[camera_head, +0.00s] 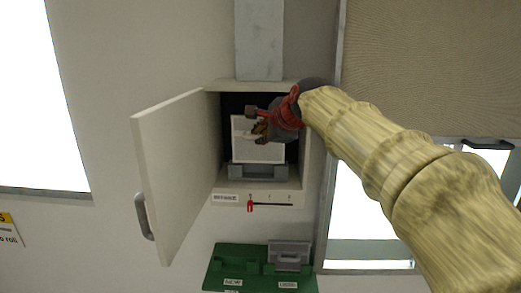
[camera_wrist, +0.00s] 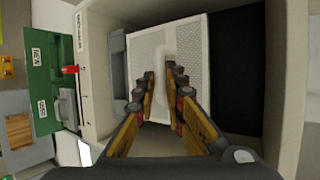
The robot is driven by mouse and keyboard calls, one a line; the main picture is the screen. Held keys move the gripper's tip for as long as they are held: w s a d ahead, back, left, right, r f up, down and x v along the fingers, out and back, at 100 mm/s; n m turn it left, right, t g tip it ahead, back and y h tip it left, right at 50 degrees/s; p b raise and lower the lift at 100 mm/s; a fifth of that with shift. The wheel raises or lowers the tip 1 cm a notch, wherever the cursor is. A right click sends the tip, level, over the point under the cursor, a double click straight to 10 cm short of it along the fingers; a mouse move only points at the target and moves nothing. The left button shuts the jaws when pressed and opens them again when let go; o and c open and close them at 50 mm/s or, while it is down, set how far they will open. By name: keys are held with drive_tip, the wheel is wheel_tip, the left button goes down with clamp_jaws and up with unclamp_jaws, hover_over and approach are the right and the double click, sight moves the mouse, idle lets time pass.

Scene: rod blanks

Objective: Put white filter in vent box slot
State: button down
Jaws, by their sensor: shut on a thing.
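The white filter (camera_head: 245,151) is a square panel inside the open vent box (camera_head: 302,165). My gripper (camera_head: 258,132) reaches in from the right and is shut on the filter. In the wrist view, the fingertips of my gripper (camera_wrist: 160,80) close on a pale raised grip in the middle of the filter (camera_wrist: 192,50). The grey slot holder (camera_head: 257,172) lies along the bottom of the box, and it also shows in the wrist view (camera_wrist: 118,75). The filter's lower edge is right at the holder. I cannot tell whether it sits inside the slot.
The vent box door (camera_head: 178,165) stands open to the left. A red slider (camera_head: 250,206) is on the ledge below the opening. A green tray (camera_head: 232,267) with a grey piece (camera_head: 290,253) is below the box. A grey duct (camera_head: 259,40) rises above it.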

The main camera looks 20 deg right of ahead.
sight(256, 153)
drive_tip(key=f, duration=0.1)
drive_tip(key=w+f, duration=0.1)
drive_tip(key=f, duration=0.1)
drive_tip(key=w+f+p, duration=0.1)
drive_tip(key=f, duration=0.1)
drive_tip(key=shift+w+d+f, duration=0.1)
drive_tip(key=shift+d+f, duration=0.05)
drive_tip(key=shift+s, duration=0.25)
drive_tip(key=c, duration=2.3)
unclamp_jaws()
drive_tip(key=shift+w+f, duration=0.1)
drive_tip(key=shift+w, duration=0.05)
drive_tip(key=o, duration=0.5)
drive_tip(key=shift+c, duration=0.2)
drive_tip(key=b+v, duration=0.2)
drive_tip(key=v, duration=1)
